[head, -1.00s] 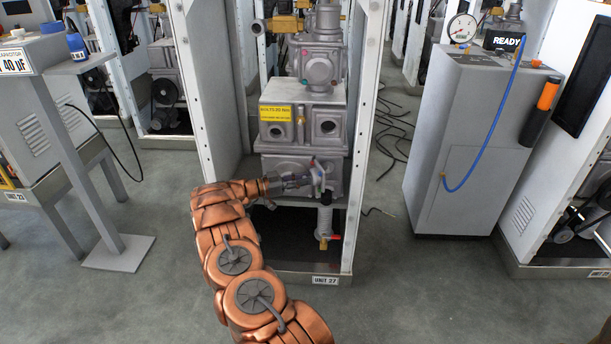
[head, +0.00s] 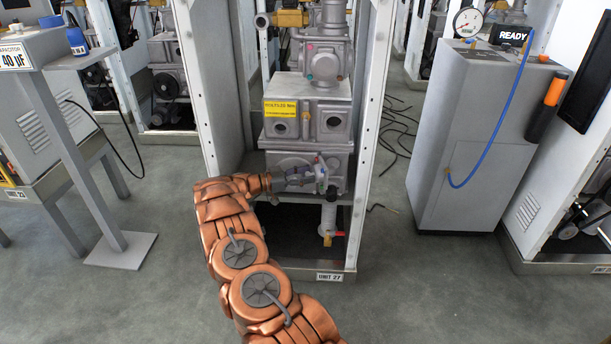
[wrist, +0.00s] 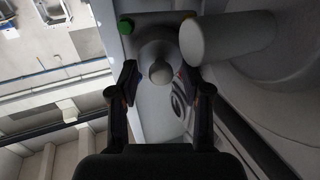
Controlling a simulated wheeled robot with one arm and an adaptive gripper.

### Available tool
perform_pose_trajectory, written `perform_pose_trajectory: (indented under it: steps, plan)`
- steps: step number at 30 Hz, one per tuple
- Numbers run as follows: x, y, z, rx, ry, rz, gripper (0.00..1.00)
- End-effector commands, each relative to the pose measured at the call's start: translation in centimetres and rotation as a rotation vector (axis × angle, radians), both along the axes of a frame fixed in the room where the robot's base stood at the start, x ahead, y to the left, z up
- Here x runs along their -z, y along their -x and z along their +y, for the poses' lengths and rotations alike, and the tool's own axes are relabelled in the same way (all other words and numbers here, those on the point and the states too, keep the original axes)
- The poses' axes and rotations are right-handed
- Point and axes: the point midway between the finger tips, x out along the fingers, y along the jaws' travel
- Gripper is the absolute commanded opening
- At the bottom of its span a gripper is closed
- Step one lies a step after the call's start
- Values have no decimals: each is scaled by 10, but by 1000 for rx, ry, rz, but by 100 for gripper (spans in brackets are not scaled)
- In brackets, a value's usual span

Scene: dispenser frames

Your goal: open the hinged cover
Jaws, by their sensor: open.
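The grey metal machine (head: 318,65) stands inside the open white frame marked UNIT 27. Its lower block (head: 338,172) is partly hidden by my gripper (head: 307,177), which reaches in from the left, close to the block's front. I cannot tell which part is the hinged cover. In the wrist view my gripper (wrist: 160,88) is open, with its two dark fingers apart. A round-ended grey part (wrist: 160,70) shows between and beyond the fingertips. A pale cylinder (wrist: 228,38) lies just right of it. I cannot tell whether the fingers touch anything.
The frame's white posts (head: 367,135) flank the machine on both sides. A grey cabinet (head: 470,135) with a blue hose stands to the right, and a stand (head: 122,252) to the left. Open floor lies in front.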

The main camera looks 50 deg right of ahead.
Motion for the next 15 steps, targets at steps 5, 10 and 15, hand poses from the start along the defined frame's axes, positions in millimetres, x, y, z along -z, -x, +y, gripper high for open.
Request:
perform_pose_trajectory:
  steps: [5, 10, 15]
  plan:
    - [1, 0, 0, 2, -1, 1, 48]
    - [1, -6, 11, 2, 0, 0, 48]
    - [1, -24, 35, -2, 0, -1, 48]
